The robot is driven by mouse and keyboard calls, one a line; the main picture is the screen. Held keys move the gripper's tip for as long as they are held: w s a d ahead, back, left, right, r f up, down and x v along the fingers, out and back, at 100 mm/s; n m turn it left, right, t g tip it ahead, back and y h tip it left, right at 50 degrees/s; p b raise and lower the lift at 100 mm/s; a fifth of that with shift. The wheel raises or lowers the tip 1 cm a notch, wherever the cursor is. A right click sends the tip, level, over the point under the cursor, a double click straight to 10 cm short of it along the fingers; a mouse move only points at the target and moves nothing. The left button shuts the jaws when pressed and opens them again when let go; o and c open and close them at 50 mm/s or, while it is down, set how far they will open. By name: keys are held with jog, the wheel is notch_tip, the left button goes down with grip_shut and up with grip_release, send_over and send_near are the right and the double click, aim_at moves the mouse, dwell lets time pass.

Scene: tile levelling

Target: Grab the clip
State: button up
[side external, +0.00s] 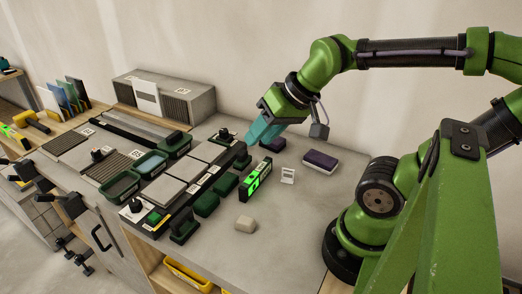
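A small white piece with a window-like opening, which looks like the clip (288,175), stands on the grey worktop to the right of the green-lit level. My gripper (252,138) has teal fingers pointing down and left. It is above the worktop, up and left of the white clip and apart from it. The fingers overlap in this view, so I cannot tell whether they are open or shut. No held object shows between them.
A level (256,181) with green displays stands close left of the clip. Grey tiles (165,190), green trays (121,186) and dark green blocks (207,204) lie farther left. A dark purple-topped block (320,160) lies behind right, a beige block (245,223) in front.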

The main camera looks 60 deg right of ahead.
jog(key=w+d+f+n+g+h, duration=0.15)
jog(key=d+f+g, duration=0.3)
jog(key=d, duration=0.65)
jog(key=n+g, duration=0.2)
jog(key=n, duration=0.4)
send_over(290, 172)
jog(key=f, duration=1.3)
jog(key=shift+w+f, duration=0.2)
jog(key=f, duration=0.5)
jog(key=shift+s+d, duration=0.1)
jog(key=shift+s, duration=0.15)
grip_shut()
